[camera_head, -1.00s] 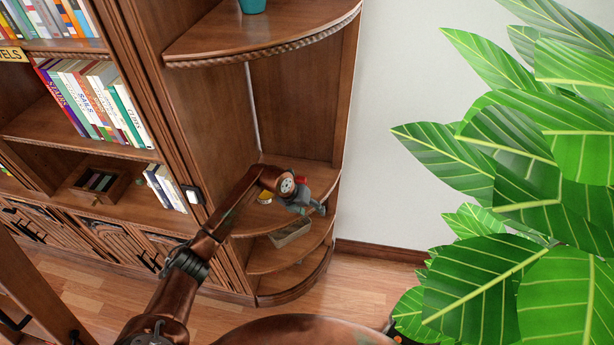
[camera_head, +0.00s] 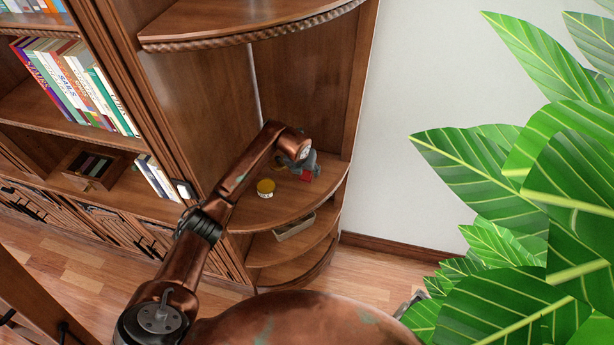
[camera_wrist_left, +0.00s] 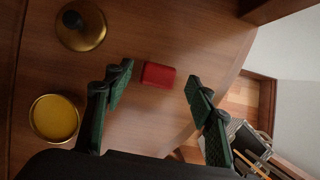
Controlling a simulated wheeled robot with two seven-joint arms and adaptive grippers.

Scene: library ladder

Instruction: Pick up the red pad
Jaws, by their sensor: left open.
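The red pad (camera_wrist_left: 159,75) lies flat on a curved wooden corner shelf (camera_wrist_left: 140,125). In the left wrist view it sits between and a little beyond the two fingertips, without visible contact. My left gripper (camera_wrist_left: 158,86) is open and empty above the shelf. In the head view my left gripper (camera_head: 307,166) hangs over the same shelf, and a bit of the red pad (camera_head: 305,178) shows just below it; the rest is hidden by the gripper. My right gripper is not in view.
A yellow-topped round tin (camera_head: 265,188) stands left of the gripper; it also shows in the wrist view (camera_wrist_left: 54,118). A brass object with a dark knob (camera_wrist_left: 80,24) stands nearby. A lower shelf holds a box (camera_head: 294,227). A large leafy plant (camera_head: 540,200) fills the right.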

